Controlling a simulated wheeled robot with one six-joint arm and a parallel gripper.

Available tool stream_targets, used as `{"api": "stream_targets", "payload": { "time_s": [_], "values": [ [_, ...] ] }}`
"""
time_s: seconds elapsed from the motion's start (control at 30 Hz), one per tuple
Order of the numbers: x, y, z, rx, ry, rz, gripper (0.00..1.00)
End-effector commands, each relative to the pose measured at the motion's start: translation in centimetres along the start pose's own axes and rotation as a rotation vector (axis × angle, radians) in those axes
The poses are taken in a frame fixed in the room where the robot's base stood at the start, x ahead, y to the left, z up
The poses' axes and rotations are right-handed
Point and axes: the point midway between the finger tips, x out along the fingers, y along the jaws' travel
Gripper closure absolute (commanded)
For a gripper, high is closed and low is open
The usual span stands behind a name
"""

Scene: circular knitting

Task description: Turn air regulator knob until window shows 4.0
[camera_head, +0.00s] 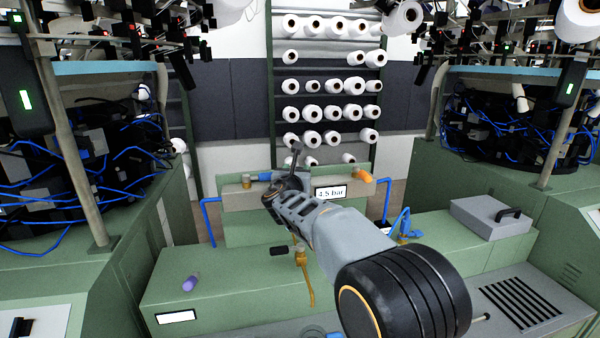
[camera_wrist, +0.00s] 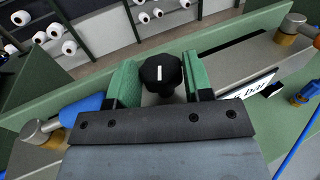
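The air regulator knob (camera_wrist: 161,74) is black and lobed, with a white pointer line that stands nearly upright in the wrist view. My gripper (camera_wrist: 161,80) has its two green fingers on either side of the knob, with no clear gap at the left or right, so it looks shut on it. In the head view my gripper (camera_head: 296,160) reaches the regulator panel and hides the knob. The display window (camera_head: 331,192) reads 4.5 bar in the head view. In the wrist view the window (camera_wrist: 252,88) is partly covered, and only "bar" shows.
An orange-handled fitting (camera_head: 361,175) is right of the window, and a blue fitting (camera_head: 265,176) is left of my gripper. A purple object (camera_head: 190,283) lies on the green cabinet (camera_head: 225,270). A grey box (camera_head: 492,215) stands right. Yarn racks (camera_head: 325,60) are behind.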

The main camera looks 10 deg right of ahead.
Motion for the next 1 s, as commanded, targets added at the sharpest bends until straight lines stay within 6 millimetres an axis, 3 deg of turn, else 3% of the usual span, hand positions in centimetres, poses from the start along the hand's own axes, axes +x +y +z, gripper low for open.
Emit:
{"api": "stream_targets", "payload": {
  "time_s": [0.27,0.3,0.57,1.0],
  "values": [
    [0.0,0.0,0.0,0.000,0.000,0.000,0.80],
    [0.4,-1.2,0.0,-0.001,0.001,-0.002,0.79],
    [0.2,-0.6,-0.6,0.005,-0.004,0.056,0.80],
    [0.2,-0.7,-0.8,0.005,-0.008,0.352,0.80]
  ]
}}
